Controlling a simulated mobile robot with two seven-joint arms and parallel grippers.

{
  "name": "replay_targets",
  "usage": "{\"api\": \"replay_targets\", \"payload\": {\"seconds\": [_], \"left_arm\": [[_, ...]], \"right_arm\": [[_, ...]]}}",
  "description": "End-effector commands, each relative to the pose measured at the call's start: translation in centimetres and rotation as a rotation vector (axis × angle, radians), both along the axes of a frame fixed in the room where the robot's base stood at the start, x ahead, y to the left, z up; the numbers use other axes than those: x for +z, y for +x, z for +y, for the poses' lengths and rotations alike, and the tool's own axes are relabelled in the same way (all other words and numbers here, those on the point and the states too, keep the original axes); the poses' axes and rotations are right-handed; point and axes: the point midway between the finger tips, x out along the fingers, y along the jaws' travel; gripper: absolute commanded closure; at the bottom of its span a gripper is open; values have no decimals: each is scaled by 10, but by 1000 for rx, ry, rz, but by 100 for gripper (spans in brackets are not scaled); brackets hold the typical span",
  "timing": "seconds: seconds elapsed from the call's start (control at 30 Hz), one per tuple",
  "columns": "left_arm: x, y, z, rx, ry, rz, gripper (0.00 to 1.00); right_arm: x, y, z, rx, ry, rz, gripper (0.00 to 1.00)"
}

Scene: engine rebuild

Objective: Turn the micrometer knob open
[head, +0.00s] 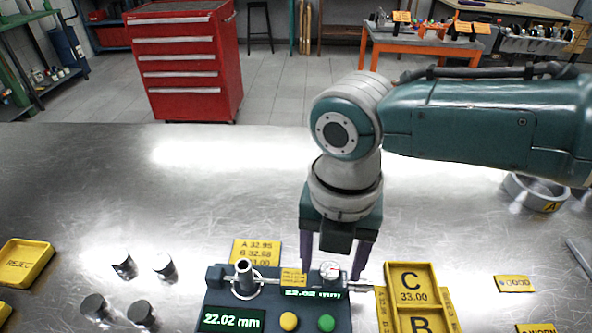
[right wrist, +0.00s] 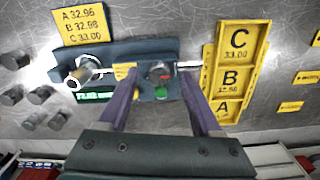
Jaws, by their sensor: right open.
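The micrometer gauge (head: 222,302) is a dark block at the bottom centre of the head view, with a 22.02 mm display and yellow and green buttons. A metal cylinder stands at the gauge's left side. My right gripper (head: 332,273) points down with its fingers open, one to each side of the knob; in the right wrist view (right wrist: 158,80) they look clear of it. My left gripper is out of view.
A yellow tray marked C, B and A (right wrist: 208,88) lies close to the right of the gauge. A yellow size card (head: 242,252) lies behind it. Several dark cylinders (head: 124,267) stand to the left. The bench behind is clear; a ring (head: 522,190) lies far right.

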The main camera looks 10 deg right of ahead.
Motion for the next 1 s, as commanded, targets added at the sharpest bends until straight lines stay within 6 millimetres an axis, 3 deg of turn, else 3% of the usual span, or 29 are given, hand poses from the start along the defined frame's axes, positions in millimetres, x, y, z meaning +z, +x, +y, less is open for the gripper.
{"api": "replay_targets", "payload": {"seconds": [0.3, 0.9, 1.0], "left_arm": [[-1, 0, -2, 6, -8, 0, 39], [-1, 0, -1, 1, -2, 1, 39], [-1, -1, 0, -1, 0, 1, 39]], "right_arm": [[-4, 0, 0, 1, 0, 0, 34], [-4, 0, 0, 0, 0, 1, 100], [-4, 0, 0, 0, 0, 1, 100]]}}
